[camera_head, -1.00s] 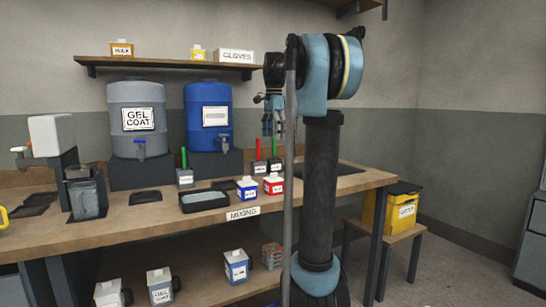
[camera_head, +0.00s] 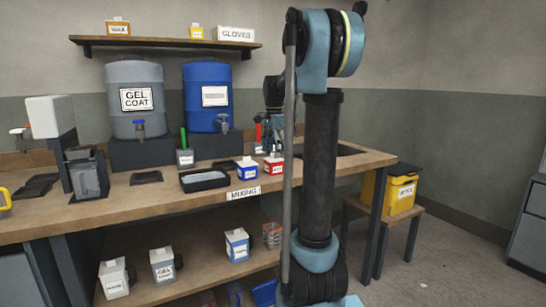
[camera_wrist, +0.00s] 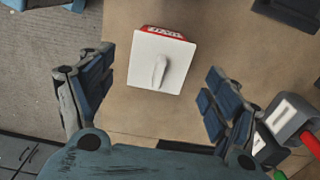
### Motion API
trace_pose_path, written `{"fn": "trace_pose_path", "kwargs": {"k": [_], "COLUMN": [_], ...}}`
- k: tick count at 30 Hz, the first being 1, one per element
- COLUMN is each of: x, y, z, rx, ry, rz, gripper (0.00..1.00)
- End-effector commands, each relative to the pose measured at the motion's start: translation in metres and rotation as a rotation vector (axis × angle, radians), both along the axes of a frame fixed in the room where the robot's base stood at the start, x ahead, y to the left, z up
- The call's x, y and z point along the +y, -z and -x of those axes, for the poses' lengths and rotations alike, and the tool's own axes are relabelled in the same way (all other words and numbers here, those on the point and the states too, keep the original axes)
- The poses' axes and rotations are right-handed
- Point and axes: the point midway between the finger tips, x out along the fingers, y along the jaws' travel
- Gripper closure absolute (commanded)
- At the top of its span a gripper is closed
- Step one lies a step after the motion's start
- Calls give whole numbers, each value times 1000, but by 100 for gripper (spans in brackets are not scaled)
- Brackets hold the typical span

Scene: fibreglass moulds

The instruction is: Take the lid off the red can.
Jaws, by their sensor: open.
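The red can (camera_head: 273,168) stands on the workbench near its front edge. In the wrist view a strip of the red can (camera_wrist: 165,31) shows past its square white lid (camera_wrist: 150,75), which has a raised grip (camera_wrist: 159,72) in the middle. The lid sits on the can. My gripper (camera_wrist: 155,92) is open, with one finger to each side of the lid and clear of it. In the head view my gripper (camera_head: 268,143) is just above and behind the can, partly hidden by my arm.
A blue-labelled can (camera_head: 247,171) stands close left of the red can. A black tray (camera_head: 205,180) is further left. In the wrist view a grey pot (camera_wrist: 286,118) with a red stick stands near the right finger. Bare benchtop surrounds the lid.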

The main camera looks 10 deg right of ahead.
Motion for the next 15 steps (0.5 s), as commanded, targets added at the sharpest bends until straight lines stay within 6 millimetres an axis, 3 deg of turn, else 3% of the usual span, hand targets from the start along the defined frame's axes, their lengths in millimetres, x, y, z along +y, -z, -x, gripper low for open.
{"fn": "trace_pose_path", "kwargs": {"k": [6,15], "x": [0,0], "y": [15,16], "z": [0,0], "rx": [0,0], "ry": [0,0], "rz": [0,0], "gripper": [18,18]}}
